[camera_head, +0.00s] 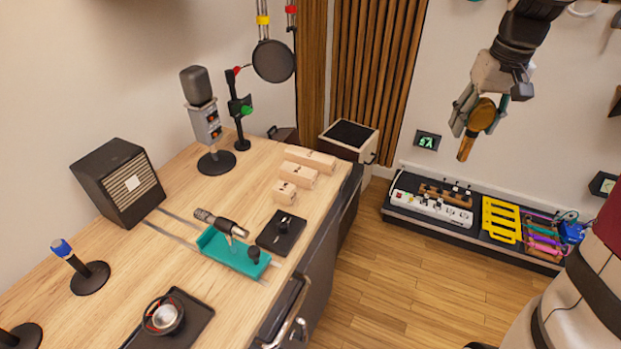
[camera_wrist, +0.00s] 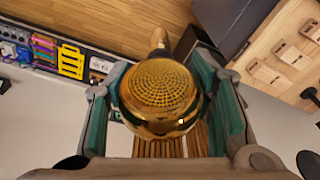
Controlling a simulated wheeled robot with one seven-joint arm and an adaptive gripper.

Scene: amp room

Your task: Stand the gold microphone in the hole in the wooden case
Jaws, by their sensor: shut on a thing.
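The gold microphone (camera_head: 482,115) is in my gripper (camera_head: 478,118), high in the air at the upper right of the head view. Its handle points down, slightly tilted. In the wrist view its round mesh head (camera_wrist: 160,92) faces the camera between the two green-padded fingers (camera_wrist: 165,110), which are shut on it. A box with pale and wooden sides and a black top (camera_head: 350,136), likely the wooden case, stands beyond the table's far right end, left of and apart from my gripper. I cannot make out a hole in it.
The wooden table (camera_head: 160,262) holds a grey microphone on a stand (camera_head: 205,120), a speaker (camera_head: 118,183), a teal cradle with a microphone (camera_head: 232,252) and several wooden blocks (camera_head: 298,176). A low shelf with pedals (camera_head: 440,222) runs along the wall. Open floor (camera_head: 400,285) lies between.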

